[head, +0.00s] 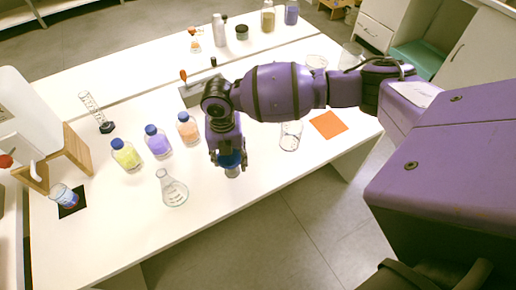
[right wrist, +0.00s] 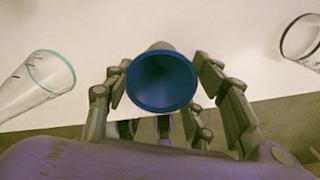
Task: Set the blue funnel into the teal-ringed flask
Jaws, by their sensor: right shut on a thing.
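The blue funnel (right wrist: 163,80) is between the fingers of my right gripper (right wrist: 163,85), with its wide mouth facing the wrist camera. In the head view the funnel (head: 231,159) hangs under my right gripper (head: 228,155), apart from the tabletop. The gripper is shut on it. A clear conical flask (head: 173,190) stands upright on the table, left of the gripper. In the right wrist view a clear vessel with a teal rim (right wrist: 50,75) is at the left, apart from the funnel; it appears to be this flask. My left gripper is not in view.
Yellow (head: 126,154), purple (head: 157,141) and orange (head: 187,128) bottles with blue caps stand behind the flask. A glass beaker (head: 291,136) and an orange mat (head: 328,125) are to the right. The front table edge is close to the gripper.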

